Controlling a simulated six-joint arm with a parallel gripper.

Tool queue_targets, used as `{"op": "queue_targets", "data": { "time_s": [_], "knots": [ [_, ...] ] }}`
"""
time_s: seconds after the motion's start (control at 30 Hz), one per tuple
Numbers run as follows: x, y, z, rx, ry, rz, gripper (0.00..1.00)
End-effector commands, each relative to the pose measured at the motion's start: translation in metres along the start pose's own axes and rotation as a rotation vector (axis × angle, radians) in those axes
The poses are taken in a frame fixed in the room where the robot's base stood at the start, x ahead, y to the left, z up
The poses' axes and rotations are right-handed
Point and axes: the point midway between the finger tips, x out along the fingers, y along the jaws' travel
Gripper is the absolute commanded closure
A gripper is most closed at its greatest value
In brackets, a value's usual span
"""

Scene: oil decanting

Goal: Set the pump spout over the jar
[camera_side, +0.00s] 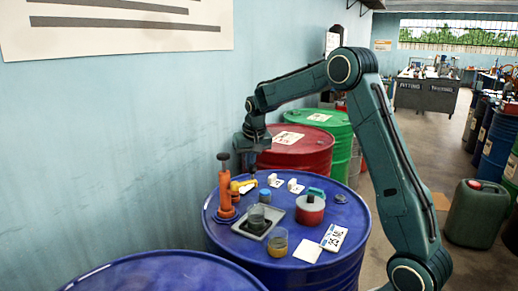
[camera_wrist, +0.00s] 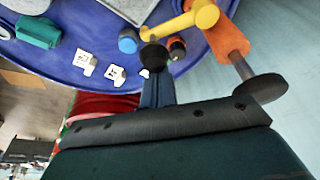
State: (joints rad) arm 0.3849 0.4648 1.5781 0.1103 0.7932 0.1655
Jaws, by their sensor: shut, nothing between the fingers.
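The orange pump (camera_side: 226,192) stands upright at the left of the blue drum top. Its yellow spout (camera_side: 242,186) points right, toward the back of the drum. A clear jar (camera_side: 256,217) stands in a dark tray (camera_side: 238,227) in front of the spout, and the spout is not above it. A second jar (camera_side: 277,243) holds amber oil nearer the front edge. My gripper (camera_side: 252,170) is shut and empty, pointing down just above the spout. In the wrist view the yellow spout (camera_wrist: 185,23) and orange pump (camera_wrist: 228,38) lie close to the fingertips; contact cannot be told.
The blue drum top (camera_side: 335,213) also carries a red can (camera_side: 309,210), white tags (camera_side: 295,186), a small blue-capped bottle (camera_side: 265,196) and a white card (camera_side: 333,237). Red (camera_side: 300,146) and green (camera_side: 330,122) drums stand behind. A wall (camera_side: 100,150) is at the left.

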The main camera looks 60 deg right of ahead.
Motion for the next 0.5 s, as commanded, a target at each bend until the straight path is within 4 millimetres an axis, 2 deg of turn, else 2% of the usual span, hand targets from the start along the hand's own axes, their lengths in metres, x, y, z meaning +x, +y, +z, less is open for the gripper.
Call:
{"op": "queue_targets", "data": {
  "time_s": [0.27,0.5],
  "knots": [
    [-0.003,0.003,0.010,0.142,-0.001,0.047,1.00],
    [-0.007,0.006,0.024,0.340,-0.001,0.111,1.00]
  ]
}}
